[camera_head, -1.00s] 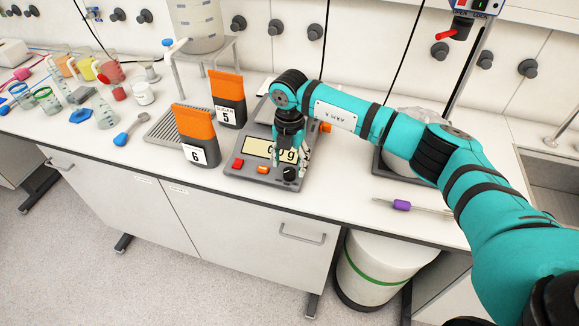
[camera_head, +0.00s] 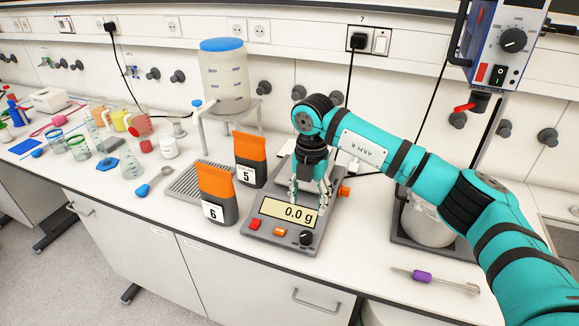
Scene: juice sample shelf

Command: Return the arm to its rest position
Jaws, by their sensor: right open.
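My right arm (camera_head: 385,150) reaches in from the right. My right gripper (camera_head: 309,190) points down over the scale (camera_head: 278,238), just behind its display, with its fingers apart and nothing seen between them. The scale display reads 0.0 g. Two grey pouches with orange tops, labelled 5 (camera_head: 250,158) and 6 (camera_head: 217,193), stand upright to the left of the scale. My left gripper does not show.
A drip grate (camera_head: 185,186) and a clear tank (camera_head: 224,78) on a stand are left and behind. A container in a dark tray (camera_head: 428,226) sits under my arm. A purple-handled tool (camera_head: 421,276) lies front right. Several beakers and cups crowd the left bench.

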